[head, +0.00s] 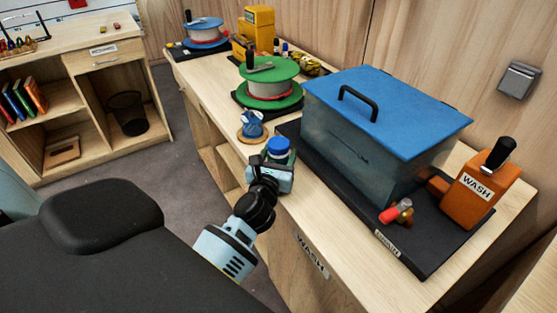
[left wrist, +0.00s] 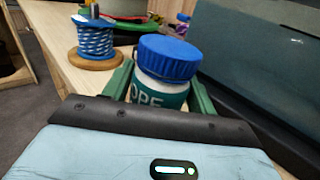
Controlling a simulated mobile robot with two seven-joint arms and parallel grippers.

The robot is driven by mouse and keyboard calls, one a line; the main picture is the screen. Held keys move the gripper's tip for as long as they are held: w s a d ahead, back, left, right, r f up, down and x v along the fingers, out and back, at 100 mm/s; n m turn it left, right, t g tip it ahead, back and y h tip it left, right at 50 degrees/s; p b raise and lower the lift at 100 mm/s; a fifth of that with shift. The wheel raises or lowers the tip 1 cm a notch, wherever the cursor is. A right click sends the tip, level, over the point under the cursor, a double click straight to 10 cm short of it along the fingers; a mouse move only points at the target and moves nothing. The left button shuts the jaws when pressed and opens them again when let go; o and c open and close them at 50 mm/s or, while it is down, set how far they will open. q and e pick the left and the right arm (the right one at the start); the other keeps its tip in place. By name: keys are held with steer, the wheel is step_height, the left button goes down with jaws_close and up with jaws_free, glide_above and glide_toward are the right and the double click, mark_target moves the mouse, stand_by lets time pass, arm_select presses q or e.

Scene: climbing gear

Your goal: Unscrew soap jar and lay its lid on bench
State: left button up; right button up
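The soap jar (left wrist: 160,88) has a ribbed blue lid (left wrist: 170,58), a white body and a teal label with only "OPE" readable. In the left wrist view it stands nearly upright, lid on, between the two green fingers of my left gripper (left wrist: 162,92), which lie close against both its sides. In the head view the blue lid (head: 278,146) shows above my left gripper (head: 276,165) at the front edge of the bench (head: 285,200). The jar's base is hidden, so I cannot tell whether it rests on the bench. My right gripper is out of view.
A blue-lidded tank (head: 365,150) on a black mat and an orange WASH bottle (head: 482,187) stand right of the jar. A blue-and-white cord spool (head: 252,126) and a green reel (head: 268,85) stand behind it. Bare bench lies in front of the mat.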

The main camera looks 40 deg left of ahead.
mark_target(276, 151)
arm_select(q)
steer(key=c, duration=0.6)
steer(key=shift+r+p, duration=0.7)
steer(key=shift+r, duration=1.25)
steer(key=shift+s+d+f, duration=0.1)
steer(key=shift+s+d, duration=0.1)
steer(key=shift+s, duration=0.05)
steer(key=w+d+r+b+v, duration=0.1)
steer(key=d+v, duration=0.1)
steer(key=v, duration=1.3)
steer(key=shift+d+r, duration=0.2)
steer(key=shift+d, duration=0.25)
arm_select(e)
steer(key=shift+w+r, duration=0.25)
